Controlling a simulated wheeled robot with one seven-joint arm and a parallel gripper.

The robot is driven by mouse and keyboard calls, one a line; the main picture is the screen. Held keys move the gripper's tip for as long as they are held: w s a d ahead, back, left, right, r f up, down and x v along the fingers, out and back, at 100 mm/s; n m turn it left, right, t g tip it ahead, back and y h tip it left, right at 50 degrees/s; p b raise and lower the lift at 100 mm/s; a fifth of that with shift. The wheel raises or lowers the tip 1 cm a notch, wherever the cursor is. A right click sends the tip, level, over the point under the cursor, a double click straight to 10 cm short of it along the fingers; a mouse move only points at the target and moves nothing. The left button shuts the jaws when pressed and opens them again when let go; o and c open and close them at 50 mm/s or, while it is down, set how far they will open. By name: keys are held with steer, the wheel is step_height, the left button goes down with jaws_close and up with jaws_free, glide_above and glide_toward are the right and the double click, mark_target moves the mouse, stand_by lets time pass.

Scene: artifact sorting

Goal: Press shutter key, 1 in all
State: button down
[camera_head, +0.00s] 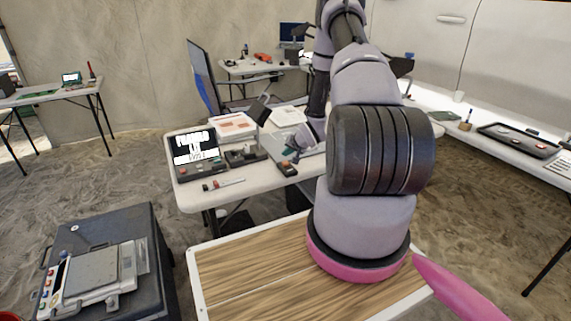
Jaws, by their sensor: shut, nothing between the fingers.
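My gripper (303,138) is small in the view, at the lower end of my arm over the right part of the white work table (190,196). It is shut and empty. Just below and left of it is a narrow dark device (279,160) with a red button (286,165) at its near end, which may be the shutter key. I cannot tell whether the fingers touch the device. A black screen (196,149) with white lettering stands at the table's left, with small coloured buttons along its base. My arm hides part of the table's right side.
A dark tray (241,153) and papers (232,125) lie on the table, with a small red-tipped tool (222,184) at its front edge. A scale-like device (92,277) sits on a dark case (142,222) at lower left. Sandy floor is free between them.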

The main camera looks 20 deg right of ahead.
mark_target(286, 164)
steer(key=shift+f, duration=0.7)
steer(key=shift+f, duration=0.15)
stand_by(1.5)
steer(key=shift+f, duration=0.25)
steer(key=shift+f, duration=0.5)
stand_by(0.6)
steer(key=shift+r, duration=0.9)
steer(key=shift+r, duration=2.55)
